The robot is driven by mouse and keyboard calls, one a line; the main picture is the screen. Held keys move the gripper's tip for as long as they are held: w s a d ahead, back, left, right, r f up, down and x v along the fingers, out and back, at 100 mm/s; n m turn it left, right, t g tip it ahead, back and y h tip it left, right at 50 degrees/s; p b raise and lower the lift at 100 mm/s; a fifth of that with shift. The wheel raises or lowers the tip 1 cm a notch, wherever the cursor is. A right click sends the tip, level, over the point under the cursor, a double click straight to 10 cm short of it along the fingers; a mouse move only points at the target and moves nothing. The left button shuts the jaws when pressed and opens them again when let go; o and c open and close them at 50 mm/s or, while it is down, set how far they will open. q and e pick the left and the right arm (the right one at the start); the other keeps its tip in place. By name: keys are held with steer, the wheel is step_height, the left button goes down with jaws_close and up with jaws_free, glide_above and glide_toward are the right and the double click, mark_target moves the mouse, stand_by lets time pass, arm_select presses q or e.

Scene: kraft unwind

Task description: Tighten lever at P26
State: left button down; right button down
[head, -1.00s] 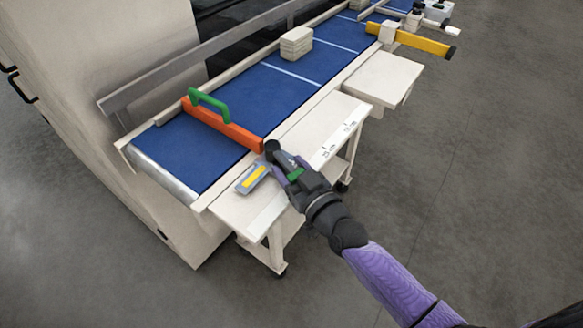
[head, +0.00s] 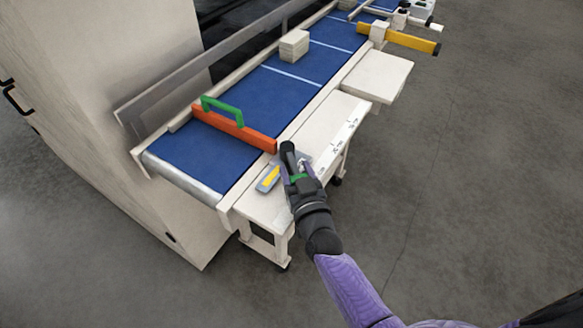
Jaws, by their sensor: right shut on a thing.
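An orange bar (head: 240,130) with a green arched handle (head: 222,108) lies across the blue belt. Its near end is beside my right gripper (head: 289,158). This gripper is shut on the lever, which its dark fingers hide almost wholly, at the belt's near edge above the small side table. A green patch shows at the gripper; I cannot tell whether it is part of the lever. A grey plate with a yellow stripe (head: 268,180) lies just left of the gripper. The P26 marking cannot be made out. My left gripper is not in view.
The blue belt (head: 200,160) runs away to the upper right, with a stack of pale blocks (head: 294,45) on it. The white side table (head: 325,125) carries small dark markings. A yellow bar (head: 412,42) sticks out farther back. The grey floor at right is clear.

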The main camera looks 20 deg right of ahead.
steer(key=shift+a+r+h, duration=0.1)
steer(key=shift+r+h, duration=0.05)
steer(key=shift+h, duration=0.15)
steer(key=shift+w, duration=0.15)
steer(key=shift+c, duration=0.4)
jaws_free()
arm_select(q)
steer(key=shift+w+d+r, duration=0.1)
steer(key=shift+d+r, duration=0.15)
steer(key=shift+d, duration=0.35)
arm_select(e)
steer(key=shift+s, duration=0.4)
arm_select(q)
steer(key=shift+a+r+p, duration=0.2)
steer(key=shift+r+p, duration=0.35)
arm_select(e)
steer(key=s, duration=0.9)
steer(key=shift+s, duration=0.1)
